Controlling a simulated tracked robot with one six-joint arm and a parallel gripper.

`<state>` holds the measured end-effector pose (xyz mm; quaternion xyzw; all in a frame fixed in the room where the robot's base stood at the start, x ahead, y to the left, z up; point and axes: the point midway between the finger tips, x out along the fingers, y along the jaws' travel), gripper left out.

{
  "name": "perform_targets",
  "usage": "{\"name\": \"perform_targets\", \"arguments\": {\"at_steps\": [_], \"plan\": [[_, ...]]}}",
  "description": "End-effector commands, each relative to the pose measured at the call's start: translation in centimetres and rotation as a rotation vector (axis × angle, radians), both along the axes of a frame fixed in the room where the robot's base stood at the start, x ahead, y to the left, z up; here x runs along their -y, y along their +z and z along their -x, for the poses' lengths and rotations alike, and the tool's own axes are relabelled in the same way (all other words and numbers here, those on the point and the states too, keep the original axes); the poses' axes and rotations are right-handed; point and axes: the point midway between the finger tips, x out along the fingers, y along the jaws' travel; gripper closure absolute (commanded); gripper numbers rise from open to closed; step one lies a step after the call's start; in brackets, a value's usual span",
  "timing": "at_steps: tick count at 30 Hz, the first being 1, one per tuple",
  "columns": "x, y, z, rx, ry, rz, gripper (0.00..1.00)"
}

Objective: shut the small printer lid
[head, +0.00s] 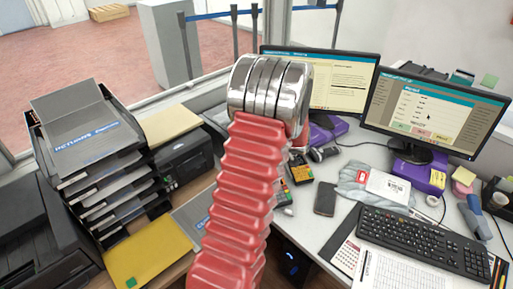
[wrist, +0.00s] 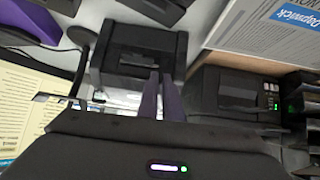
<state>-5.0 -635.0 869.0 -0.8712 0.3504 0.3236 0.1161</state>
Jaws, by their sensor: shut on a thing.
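The small printer is a dark, boxy device, and its black lid (wrist: 115,62) shows in the upper middle of the wrist view. My gripper (wrist: 159,82) has its two narrow greyish-purple fingers close together at the near edge of this dark part. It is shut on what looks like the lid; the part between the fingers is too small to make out. How far the lid stands open cannot be told. In the head view my red ribbed arm with its chrome joint hides the gripper and the small printer.
A larger black printer (head: 185,160) stands left of my arm, beside a stack of paper trays (head: 115,175). Two monitors (head: 432,108), a keyboard (head: 425,240) and a phone (head: 325,198) are on the right. A yellow folder (head: 148,255) lies on the near left.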

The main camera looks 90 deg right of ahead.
Motion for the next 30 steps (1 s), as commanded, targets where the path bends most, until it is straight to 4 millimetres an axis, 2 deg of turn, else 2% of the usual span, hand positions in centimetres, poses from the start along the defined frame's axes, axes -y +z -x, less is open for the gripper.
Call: {"name": "perform_targets", "arguments": {"at_steps": [1, 2, 8, 14, 24, 30], "plan": [[-1.0, -2.1, -1.1, -0.004, 0.014, -0.039, 1.0], [-1.0, -1.9, -1.1, -0.004, 0.015, -0.038, 1.0], [-1.0, 0.4, -0.9, -0.001, 0.017, -0.023, 1.0], [-1.0, 4.0, -0.1, -0.001, 0.01, 0.005, 1.0], [-4.4, 0.9, 3.9, 0.002, 0.004, 0.002, 1.0], [-6.0, -0.5, 5.7, 0.001, 0.007, 0.006, 1.0]]}}
